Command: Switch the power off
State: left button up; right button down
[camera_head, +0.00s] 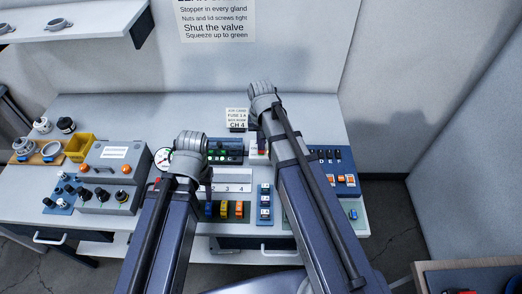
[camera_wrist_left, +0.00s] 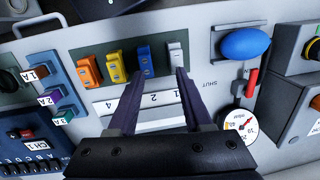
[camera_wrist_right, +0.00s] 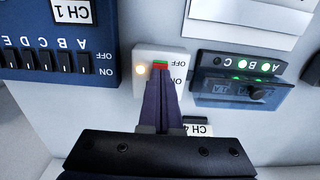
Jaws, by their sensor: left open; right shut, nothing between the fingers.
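In the head view, part of the switch (camera_head: 257,147) shows beside my right arm. My right gripper (camera_wrist_right: 160,82) is shut and empty, its fingertips right at the rocker; I cannot tell whether they touch it. My left gripper (camera_wrist_left: 160,72) is open and empty above the numbered block, its fingertips near a blue connector (camera_wrist_left: 145,60) and a grey connector (camera_wrist_left: 176,58).
A blue panel (camera_wrist_right: 62,40) with a row of black switches stands beside the power switch. On the other side is a dark unit (camera_wrist_right: 240,92) with green lamps.

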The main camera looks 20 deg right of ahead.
aim_at(261, 152)
pick_arm(q)
jog(key=shift+f+b, duration=0.95)
jog(key=shift+b, duration=0.05)
pick_arm(e)
jog(key=shift+f, duration=0.95)
pick_arm(q)
jog(key=shift+r, duration=0.2)
pick_arm(e)
jog(key=shift+r, duration=0.2)
notch_tip(261, 152, up, 7)
jog(key=p, duration=0.7)
pick_arm(q)
notch_tip(261, 152, up, 7)
jog(key=shift+f, duration=0.15)
pick_arm(e)
jog(key=shift+f, duration=0.1)
jog(key=s+a+n+h, duration=0.1)
jog(key=s+a+n, duration=0.6)
jog(key=s+a, duration=0.3)
jog(key=s, duration=0.4)
jog(key=shift+s+a, duration=0.2)
jog(key=shift+a, duration=0.05)
pick_arm(q)
jog(key=shift+s, duration=0.1)
